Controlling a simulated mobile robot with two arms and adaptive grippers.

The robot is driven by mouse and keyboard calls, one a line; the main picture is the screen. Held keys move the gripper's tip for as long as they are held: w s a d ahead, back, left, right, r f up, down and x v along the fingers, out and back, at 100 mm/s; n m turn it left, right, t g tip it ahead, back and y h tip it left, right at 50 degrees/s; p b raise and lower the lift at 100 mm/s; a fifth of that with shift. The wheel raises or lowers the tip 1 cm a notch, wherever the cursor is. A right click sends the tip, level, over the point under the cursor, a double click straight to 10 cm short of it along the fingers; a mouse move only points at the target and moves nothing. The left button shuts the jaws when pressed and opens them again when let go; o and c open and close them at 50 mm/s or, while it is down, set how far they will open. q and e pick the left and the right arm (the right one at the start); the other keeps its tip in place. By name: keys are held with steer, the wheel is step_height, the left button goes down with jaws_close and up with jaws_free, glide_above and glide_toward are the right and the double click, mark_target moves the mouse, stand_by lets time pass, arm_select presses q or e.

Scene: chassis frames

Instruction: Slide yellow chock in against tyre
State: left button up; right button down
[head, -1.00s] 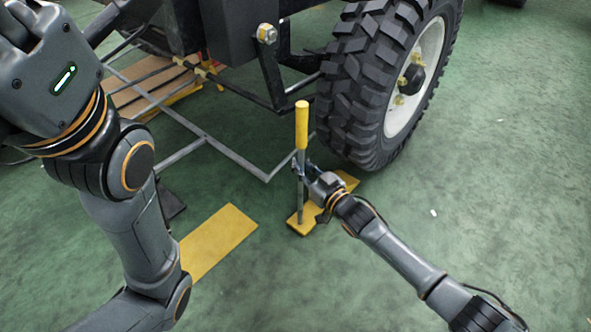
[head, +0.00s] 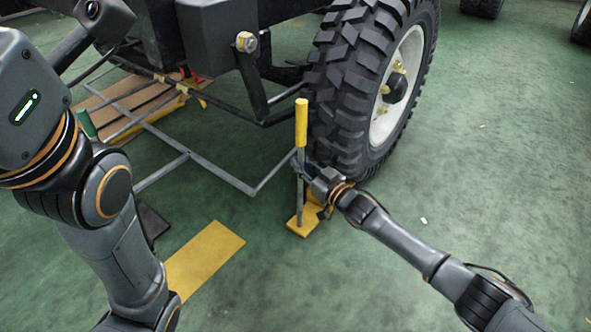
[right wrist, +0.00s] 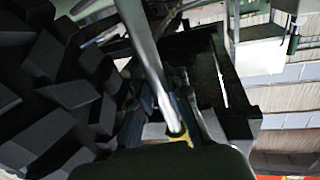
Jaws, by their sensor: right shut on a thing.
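The yellow chock (head: 299,224) lies on the green floor at the near side of the big black tyre (head: 337,100). Its upright grey rod ends in a yellow handle (head: 301,122). My right gripper (head: 307,171) is shut on the rod below the handle. The gripper and wrist hide the chock's far part, so I cannot tell whether it touches the tyre. In the right wrist view the grey rod (right wrist: 146,55) runs between the fingers, with the tyre tread (right wrist: 50,90) close on the left. My left arm shows at the left, but its gripper is out of view.
A yellow floor marking (head: 205,258) lies left of the chock. A grey tube frame (head: 222,174) sits low on the floor left of the tyre. The chassis (head: 215,40) stands above it.

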steer(key=w+d+b, duration=0.1)
steer(key=w, duration=0.1)
steer(key=w+d+b, duration=0.1)
steer(key=d, duration=0.1)
steer(key=shift+w+d+b, duration=0.15)
steer(key=shift+w+b, duration=0.15)
steer(key=shift+w, duration=0.05)
stand_by(0.3)
steer(key=c, duration=1.2)
jaws_free()
steer(key=shift+s, duration=0.1)
